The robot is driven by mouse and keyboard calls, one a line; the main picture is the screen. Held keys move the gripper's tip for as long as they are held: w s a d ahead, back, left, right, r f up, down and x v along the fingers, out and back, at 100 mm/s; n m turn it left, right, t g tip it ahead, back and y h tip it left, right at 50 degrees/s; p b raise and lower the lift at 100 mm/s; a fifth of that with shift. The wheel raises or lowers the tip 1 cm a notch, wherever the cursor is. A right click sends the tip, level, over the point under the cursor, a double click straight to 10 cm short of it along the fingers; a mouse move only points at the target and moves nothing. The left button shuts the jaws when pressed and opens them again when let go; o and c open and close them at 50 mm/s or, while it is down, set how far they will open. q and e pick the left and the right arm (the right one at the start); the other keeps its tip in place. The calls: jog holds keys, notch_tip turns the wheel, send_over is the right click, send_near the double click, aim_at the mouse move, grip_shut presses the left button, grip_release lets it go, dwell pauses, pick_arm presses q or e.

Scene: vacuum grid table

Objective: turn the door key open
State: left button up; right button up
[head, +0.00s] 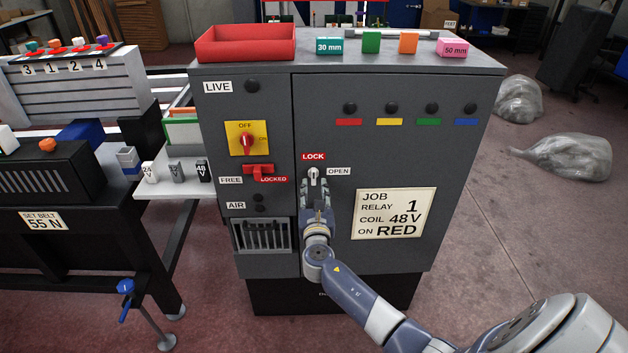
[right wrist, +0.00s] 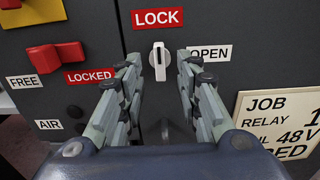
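The door key (head: 314,176) is a light grey knob on the dark cabinet door. It stands upright, below the red LOCK label (head: 313,156) and left of the white OPEN label (head: 339,171). In the right wrist view the key (right wrist: 159,62) is between and beyond the open fingers of my right gripper (right wrist: 158,75), with room on both sides. In the head view my right gripper (head: 316,192) is just below the key. My left gripper is not in view.
A red slide (head: 258,170) reads LOCKED, left of the door seam. A red and yellow rotary switch (head: 248,138) is above it. A job card (head: 394,213) is on the door at right. A red tray (head: 246,43) and several blocks stand on the cabinet (head: 345,63).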

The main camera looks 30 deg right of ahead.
aim_at(314, 178)
jog(key=x, duration=0.3)
jog(key=shift+w+d, duration=0.15)
jog(key=shift+w, duration=0.25)
jog(key=shift+w+d, duration=0.25)
jog(key=shift+w, duration=0.15)
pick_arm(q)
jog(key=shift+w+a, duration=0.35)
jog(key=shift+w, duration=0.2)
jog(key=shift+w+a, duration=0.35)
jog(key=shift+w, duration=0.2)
pick_arm(e)
jog(key=shift+w, duration=0.1)
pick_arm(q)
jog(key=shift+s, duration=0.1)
pick_arm(e)
jog(key=shift+c, duration=0.6)
grip_shut()
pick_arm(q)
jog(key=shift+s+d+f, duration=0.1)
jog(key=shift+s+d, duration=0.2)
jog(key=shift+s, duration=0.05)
